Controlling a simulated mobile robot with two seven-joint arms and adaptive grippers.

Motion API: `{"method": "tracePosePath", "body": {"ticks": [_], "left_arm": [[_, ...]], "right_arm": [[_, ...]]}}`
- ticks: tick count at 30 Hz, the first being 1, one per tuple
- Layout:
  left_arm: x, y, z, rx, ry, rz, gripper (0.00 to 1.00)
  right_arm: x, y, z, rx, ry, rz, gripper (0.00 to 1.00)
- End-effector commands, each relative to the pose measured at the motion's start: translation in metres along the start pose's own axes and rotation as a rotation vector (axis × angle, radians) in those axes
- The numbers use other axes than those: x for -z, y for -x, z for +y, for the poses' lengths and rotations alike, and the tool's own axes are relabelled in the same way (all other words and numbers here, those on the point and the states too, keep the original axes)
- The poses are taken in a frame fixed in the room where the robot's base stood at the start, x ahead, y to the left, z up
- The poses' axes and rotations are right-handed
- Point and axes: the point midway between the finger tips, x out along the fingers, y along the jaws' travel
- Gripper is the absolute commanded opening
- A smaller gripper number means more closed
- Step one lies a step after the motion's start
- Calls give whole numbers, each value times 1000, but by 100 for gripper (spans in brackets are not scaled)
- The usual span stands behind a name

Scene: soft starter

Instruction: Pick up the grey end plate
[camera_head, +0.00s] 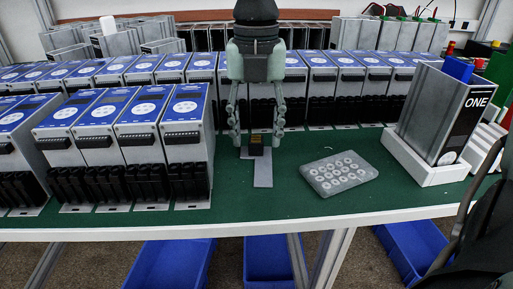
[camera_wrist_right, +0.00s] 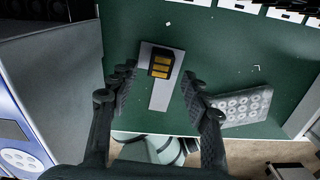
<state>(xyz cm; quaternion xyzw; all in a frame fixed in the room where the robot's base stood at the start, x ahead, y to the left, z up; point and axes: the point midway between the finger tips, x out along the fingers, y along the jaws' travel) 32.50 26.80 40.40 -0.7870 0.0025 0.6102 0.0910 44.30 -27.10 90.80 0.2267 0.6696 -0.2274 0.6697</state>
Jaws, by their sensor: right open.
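The grey end plate (camera_head: 263,171) is a flat, light grey T-shaped piece lying on the green table top, partly hidden by my right gripper in the head view. It also shows in the right wrist view (camera_wrist_right: 160,96). A small black block with yellow contacts (camera_wrist_right: 161,65) is on its wider end; it also shows in the head view (camera_head: 256,148). My right gripper (camera_head: 256,141) points down over the plate, open and empty. In the right wrist view its fingers (camera_wrist_right: 158,76) are on either side of the plate, apart from it. My left gripper is not in view.
Rows of blue-faced units (camera_head: 140,120) stand left and behind. A grey tray with round white marks (camera_head: 339,173) lies right of the plate. A grey unit in a white holder (camera_head: 430,169) stands farther right. Blue bins (camera_head: 168,264) are below the table. Bare green table surrounds the plate.

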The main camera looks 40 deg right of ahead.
Motion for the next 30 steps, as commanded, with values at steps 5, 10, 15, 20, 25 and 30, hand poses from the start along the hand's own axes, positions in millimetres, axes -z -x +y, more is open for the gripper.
{"method": "tracePosePath", "body": {"ticks": [5,10,15,20,25,30], "left_arm": [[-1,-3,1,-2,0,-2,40],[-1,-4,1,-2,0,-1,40],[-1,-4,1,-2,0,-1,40],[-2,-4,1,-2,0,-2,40],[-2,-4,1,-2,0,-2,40],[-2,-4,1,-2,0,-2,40]], "right_arm": [[1,-19,0,0,0,2,48],[0,-21,0,-2,0,0,48],[0,-21,0,-2,0,1,37],[0,-21,0,-2,0,1,17],[0,-21,0,-2,0,1,0],[0,-21,0,-2,0,1,0]]}}
